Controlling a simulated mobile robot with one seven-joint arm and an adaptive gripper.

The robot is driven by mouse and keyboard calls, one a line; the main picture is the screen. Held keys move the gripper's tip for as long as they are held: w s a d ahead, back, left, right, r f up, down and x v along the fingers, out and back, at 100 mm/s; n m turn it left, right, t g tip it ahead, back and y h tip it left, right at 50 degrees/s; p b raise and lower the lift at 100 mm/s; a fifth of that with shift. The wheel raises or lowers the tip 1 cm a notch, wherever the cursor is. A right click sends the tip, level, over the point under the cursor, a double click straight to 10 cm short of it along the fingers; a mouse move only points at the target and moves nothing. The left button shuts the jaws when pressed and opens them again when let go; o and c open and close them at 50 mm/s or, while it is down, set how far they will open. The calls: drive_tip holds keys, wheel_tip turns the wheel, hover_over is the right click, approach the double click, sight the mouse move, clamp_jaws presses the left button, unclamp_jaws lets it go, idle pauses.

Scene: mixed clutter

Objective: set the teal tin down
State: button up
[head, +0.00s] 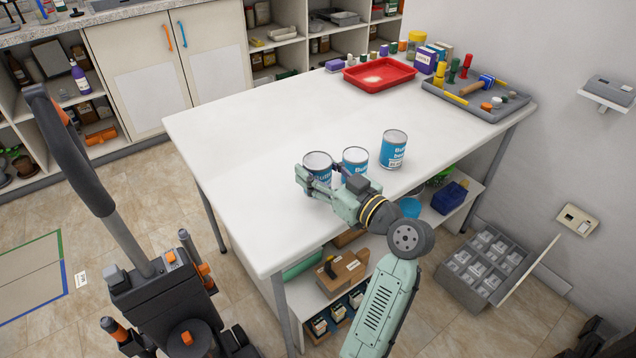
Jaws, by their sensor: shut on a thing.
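Three similar teal-blue tins with white lettering show in the head view at the near part of the white table (250,135). My gripper (319,177) is shut on the left tin (318,162), with its fingers around the tin's sides. That tin is upright, and the gripper hides much of its lower part. I cannot tell whether its base touches the tabletop. The middle tin (355,157) stands close to its right, partly hidden by my gripper. The right tin (394,148) stands upright and apart from my gripper.
A red tray (408,74) lies toward the far end of the table. A grey tray (452,101) with tools is at the far right, by the wall. Small coloured containers line the back. The tabletop left of the tins is clear.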

drive_tip(key=shift+f, duration=1.8)
drive_tip(key=shift+f, duration=0.25)
drive_tip(key=o, duration=1.4)
drive_tip(key=shift+r, duration=0.1)
drive_tip(key=shift+r+p, duration=0.15)
drive_tip(key=shift+p, duration=0.35)
drive_tip(key=b+v, duration=0.4)
drive_tip(key=v, duration=0.7)
drive_tip(key=shift+w+d+f, duration=0.2)
drive_tip(key=shift+w+d, duration=0.1)
drive_tip(key=shift+w, duration=0.05)
